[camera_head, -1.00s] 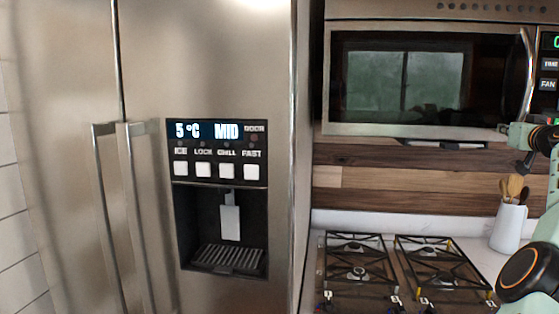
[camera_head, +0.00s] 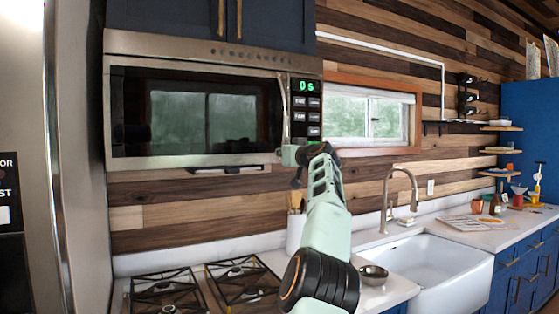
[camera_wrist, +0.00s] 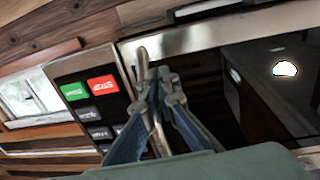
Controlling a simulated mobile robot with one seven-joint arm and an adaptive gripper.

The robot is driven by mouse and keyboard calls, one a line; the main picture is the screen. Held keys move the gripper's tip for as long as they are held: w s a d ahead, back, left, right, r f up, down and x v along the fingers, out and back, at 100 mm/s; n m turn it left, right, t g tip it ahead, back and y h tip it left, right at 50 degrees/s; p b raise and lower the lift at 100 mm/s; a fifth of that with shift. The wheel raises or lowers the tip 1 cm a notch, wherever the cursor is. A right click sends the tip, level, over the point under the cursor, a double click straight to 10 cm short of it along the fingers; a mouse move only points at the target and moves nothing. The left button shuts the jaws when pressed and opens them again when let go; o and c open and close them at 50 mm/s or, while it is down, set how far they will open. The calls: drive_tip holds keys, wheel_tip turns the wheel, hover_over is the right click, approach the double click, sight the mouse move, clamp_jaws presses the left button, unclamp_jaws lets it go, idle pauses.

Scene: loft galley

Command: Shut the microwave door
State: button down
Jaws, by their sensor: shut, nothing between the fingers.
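The microwave (camera_head: 195,105) is mounted above the stove, with a dark glass door (camera_head: 200,115) and a curved metal handle (camera_head: 284,110) on the door's right side. The door looks flush or nearly flush with the body; I cannot tell if a small gap remains. My gripper (camera_head: 293,158) is at the lower end of the handle. In the wrist view, the fingers (camera_wrist: 165,75) are shut and empty, overlapping the handle (camera_wrist: 142,62) in the picture. Whether they touch it is unclear. The control panel (camera_wrist: 92,100) with green and red buttons is beside them.
The stove grates (camera_head: 200,290) lie below the microwave. A utensil crock (camera_head: 295,232) stands on the counter behind my arm. The fridge (camera_head: 30,120) is at the left. A white sink (camera_head: 440,270), tap (camera_head: 386,200) and metal bowl (camera_head: 373,274) are to the right.

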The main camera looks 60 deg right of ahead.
drive_tip(key=b+v, duration=0.6)
drive_tip(key=v, duration=0.2)
drive_tip(key=shift+s+f, duration=0.2)
drive_tip(key=shift+s, duration=0.2)
drive_tip(key=shift+d, duration=0.1)
